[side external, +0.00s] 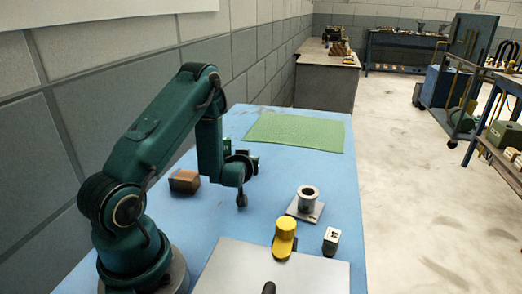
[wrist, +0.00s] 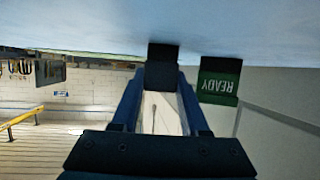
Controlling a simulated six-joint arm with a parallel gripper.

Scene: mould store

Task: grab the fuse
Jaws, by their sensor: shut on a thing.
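My gripper (side external: 241,201) hangs low over the blue table, left of the middle in the side external view. In the wrist view its two blue fingers (wrist: 161,88) close on a small dark block (wrist: 161,65). The block lies close to the table surface; I cannot tell whether it touches. It may be the fuse, but no label or markings show on it. In the side view it is too small and dark to tell from the fingertips.
A green READY block (wrist: 219,80) stands beside my gripper in the wrist view. A green mat (side external: 295,132) lies behind.

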